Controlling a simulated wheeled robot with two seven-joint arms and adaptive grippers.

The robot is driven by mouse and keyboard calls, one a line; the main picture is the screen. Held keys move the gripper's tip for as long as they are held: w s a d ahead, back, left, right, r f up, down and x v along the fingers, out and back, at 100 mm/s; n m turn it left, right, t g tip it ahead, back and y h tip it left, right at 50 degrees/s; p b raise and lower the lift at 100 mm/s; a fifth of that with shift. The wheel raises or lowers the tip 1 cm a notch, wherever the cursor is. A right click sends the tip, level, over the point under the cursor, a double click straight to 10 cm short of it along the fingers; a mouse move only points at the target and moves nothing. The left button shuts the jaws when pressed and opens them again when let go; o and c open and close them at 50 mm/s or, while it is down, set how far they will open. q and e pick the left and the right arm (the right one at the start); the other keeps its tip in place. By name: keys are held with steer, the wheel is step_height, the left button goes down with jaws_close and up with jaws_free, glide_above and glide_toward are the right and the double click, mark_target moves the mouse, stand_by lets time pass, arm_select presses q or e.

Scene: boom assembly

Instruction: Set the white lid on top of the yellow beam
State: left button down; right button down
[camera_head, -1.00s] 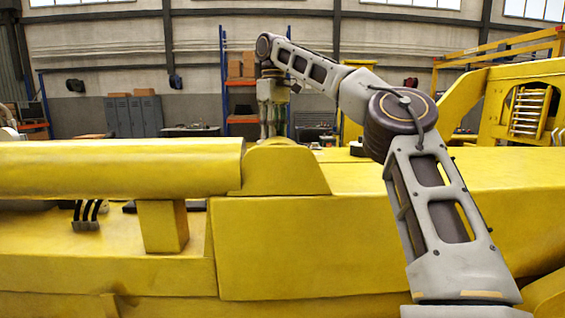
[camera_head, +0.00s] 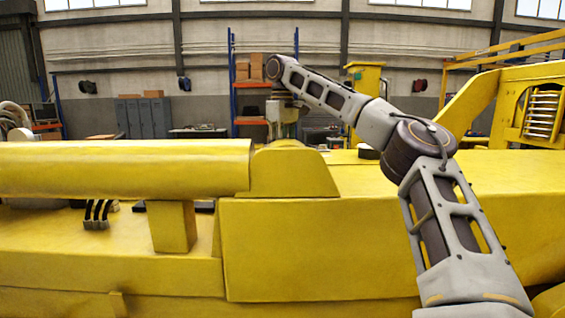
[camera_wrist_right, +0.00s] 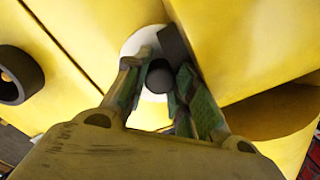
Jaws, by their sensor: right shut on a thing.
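The yellow beam (camera_head: 320,240) fills the front of the head view; its yellow surfaces also show in the right wrist view (camera_wrist_right: 240,40). My right gripper (camera_head: 284,132) reaches over the far side of a rounded yellow hump, which hides its fingertips in the head view. In the right wrist view my right gripper (camera_wrist_right: 162,72) is shut on the dark round knob of the white lid (camera_wrist_right: 138,42). The lid's disc lies close over the yellow surface; I cannot tell whether it touches. A dark block (camera_wrist_right: 175,44) stands beside the knob. My left gripper is not in view.
A yellow cylinder (camera_head: 120,168) lies along the left. A dark round fitting (camera_wrist_right: 18,72) sits on the yellow surface at left in the wrist view. Shelves with boxes (camera_head: 250,68) and lockers (camera_head: 143,118) stand far behind.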

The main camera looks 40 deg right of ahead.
steer(key=shift+f, duration=0.1)
steer(key=shift+f, duration=1.7)
steer(key=c, duration=1.2)
jaws_free()
steer(key=shift+f, duration=0.1)
steer(key=shift+r, duration=0.2)
steer(key=shift+r, duration=3.65)
